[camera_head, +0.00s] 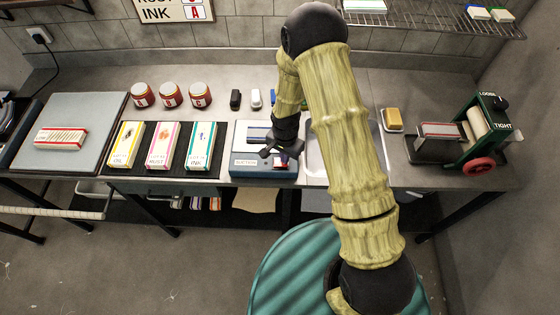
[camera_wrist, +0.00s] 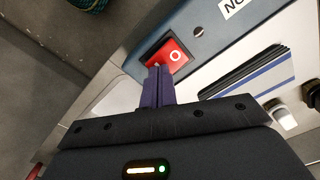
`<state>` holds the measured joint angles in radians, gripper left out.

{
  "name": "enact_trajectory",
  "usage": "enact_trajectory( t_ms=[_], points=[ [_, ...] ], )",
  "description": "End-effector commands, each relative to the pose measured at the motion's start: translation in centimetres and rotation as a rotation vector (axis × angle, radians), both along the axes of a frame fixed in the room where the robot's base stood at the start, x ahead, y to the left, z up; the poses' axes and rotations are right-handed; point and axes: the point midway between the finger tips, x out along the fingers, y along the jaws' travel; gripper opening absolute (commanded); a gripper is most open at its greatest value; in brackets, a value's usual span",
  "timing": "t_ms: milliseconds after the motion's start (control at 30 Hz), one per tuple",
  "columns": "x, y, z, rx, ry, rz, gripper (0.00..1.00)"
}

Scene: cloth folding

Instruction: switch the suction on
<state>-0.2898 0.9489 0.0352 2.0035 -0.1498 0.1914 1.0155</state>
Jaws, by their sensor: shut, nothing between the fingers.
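The suction box (camera_head: 243,170) is a blue unit with a white top and a "SUCTION" label, at the counter's front edge left of the sink. In the wrist view its blue front (camera_wrist: 228,30) carries a red rocker switch (camera_wrist: 174,50) marked with a white "O". My gripper (camera_wrist: 156,72) is shut and empty, its purple fingertips at the switch's lower edge in the picture. I cannot tell whether they touch it. In the head view my gripper (camera_head: 284,160) is over the box's front right and mostly hides the switch.
Three red jars (camera_head: 171,95) and small bottles (camera_head: 236,99) stand behind. A sink (camera_head: 314,160), a yellow sponge (camera_head: 392,119) and a green roller press (camera_head: 484,130) are to the right.

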Motion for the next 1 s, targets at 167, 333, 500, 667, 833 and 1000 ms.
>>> enact_trajectory(
  t_ms=[167, 333, 500, 667, 833, 1000],
  points=[
    [0.0, 0.0, -0.3, 0.000, 0.000, 0.000, 0.00],
    [0.0, 0.0, -0.5, 0.000, 0.000, 0.000, 0.00],
    [0.0, 0.0, -0.4, 0.000, 0.000, 0.000, 0.00],
    [0.0, 0.0, 0.5, -0.001, 0.001, 0.001, 0.00],
    [0.0, 0.0, 1.6, 0.000, 0.000, 0.002, 0.00],
    [0.0, 0.0, 2.8, -0.001, -0.001, 0.000, 0.00]
  ],
)
